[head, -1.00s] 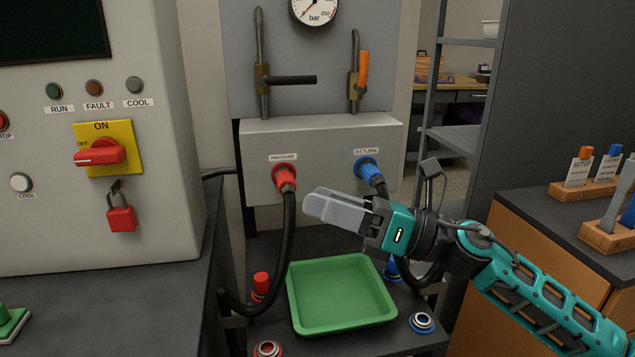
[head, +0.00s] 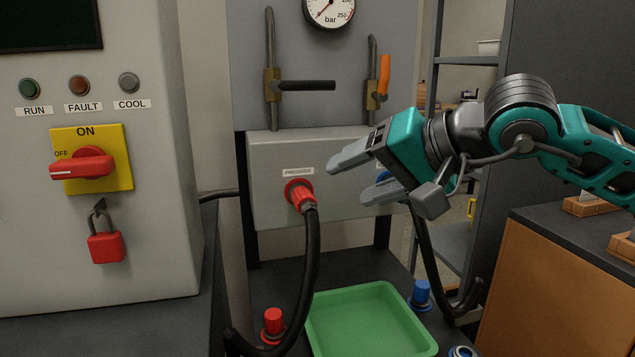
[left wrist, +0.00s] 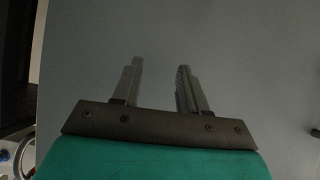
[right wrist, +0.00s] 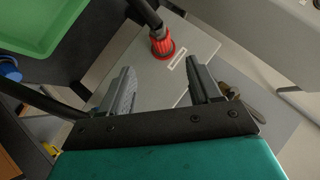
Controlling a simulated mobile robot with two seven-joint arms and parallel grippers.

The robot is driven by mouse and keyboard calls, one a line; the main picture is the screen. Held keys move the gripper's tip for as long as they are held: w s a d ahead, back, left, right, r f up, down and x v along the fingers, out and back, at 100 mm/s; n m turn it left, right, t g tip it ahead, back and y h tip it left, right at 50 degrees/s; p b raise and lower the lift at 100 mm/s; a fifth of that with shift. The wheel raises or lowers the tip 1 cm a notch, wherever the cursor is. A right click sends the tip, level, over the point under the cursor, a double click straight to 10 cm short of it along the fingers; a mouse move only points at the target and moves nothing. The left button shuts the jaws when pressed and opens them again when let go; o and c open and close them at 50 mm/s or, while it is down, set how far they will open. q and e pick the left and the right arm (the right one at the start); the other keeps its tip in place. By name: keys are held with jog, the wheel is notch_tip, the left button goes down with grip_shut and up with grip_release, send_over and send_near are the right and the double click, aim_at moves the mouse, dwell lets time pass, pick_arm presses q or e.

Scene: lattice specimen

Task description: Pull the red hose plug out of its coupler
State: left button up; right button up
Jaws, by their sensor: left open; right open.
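The red hose plug (head: 301,195) sits in its coupler on the front of the grey box, under a label. A black hose (head: 312,250) hangs down from it. It also shows in the right wrist view (right wrist: 162,42), ahead of the fingers and apart from them. My right gripper (head: 357,176) is open and empty, to the right of the red plug. It covers most of the blue plug (head: 383,177). My left gripper (left wrist: 157,80) is open and empty in front of a plain grey surface; it is not in the head view.
A green tray (head: 425,345) stands below the box, with a red cap (head: 273,322) and a blue cap (head: 420,295) beside it. A cabinet with a red switch (head: 82,164) and a padlock (head: 105,247) stands at left. Two valve levers (head: 306,86) are above.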

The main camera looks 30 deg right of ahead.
aim_at(312, 196)
jog(key=shift+p+x, duration=2.75)
jog(key=shift+x, duration=2.15)
jog(key=c, duration=1.2)
jog(key=o, duration=0.6)
jog(key=shift+c, duration=0.2)
jog(key=c, duration=0.4)
jog(key=shift+o, duration=0.2)
